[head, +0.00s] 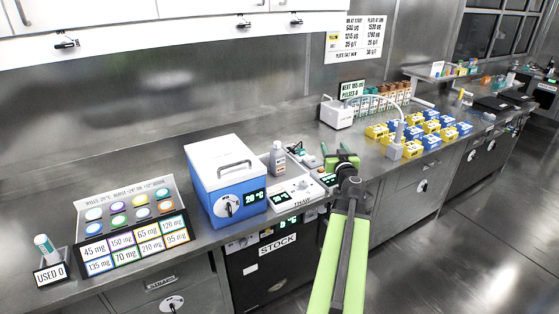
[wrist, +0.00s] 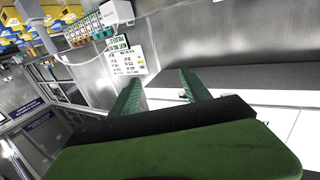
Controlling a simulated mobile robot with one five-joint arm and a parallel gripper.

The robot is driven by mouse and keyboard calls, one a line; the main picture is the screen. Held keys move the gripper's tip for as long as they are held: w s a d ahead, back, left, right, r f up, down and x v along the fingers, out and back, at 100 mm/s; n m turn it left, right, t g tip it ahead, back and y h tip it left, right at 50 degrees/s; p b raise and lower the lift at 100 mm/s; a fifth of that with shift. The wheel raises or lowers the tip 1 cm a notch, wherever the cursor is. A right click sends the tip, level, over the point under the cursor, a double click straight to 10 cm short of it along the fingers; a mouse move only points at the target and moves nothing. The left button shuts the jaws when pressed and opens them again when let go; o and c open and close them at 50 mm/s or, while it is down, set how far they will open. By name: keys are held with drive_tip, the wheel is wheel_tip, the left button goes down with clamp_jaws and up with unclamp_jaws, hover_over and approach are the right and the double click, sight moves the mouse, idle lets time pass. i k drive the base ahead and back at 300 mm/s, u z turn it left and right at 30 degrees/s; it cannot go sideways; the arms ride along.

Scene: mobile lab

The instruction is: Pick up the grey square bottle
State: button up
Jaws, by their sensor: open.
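The grey square bottle (head: 277,158) stands upright on the counter in the head view, just right of the blue and white box. It has a pale label and stands at the back of the white THAW device; whether it rests on the device or behind it I cannot tell. My gripper (head: 336,150) is to the right of the bottle, over the counter and apart from it. In the wrist view my gripper's green fingers (wrist: 160,80) are spread, with nothing between them. The bottle does not show in the wrist view.
The blue and white box (head: 228,190) stands close left of the bottle. The THAW device (head: 296,194) lies in front. Yellow and blue boxes (head: 418,130) and a white dispenser (head: 337,112) stand to the right. A pad rack (head: 135,230) is at left.

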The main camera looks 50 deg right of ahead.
sight(277, 167)
drive_tip(key=i, duration=0.9)
drive_tip(key=u, duration=0.05)
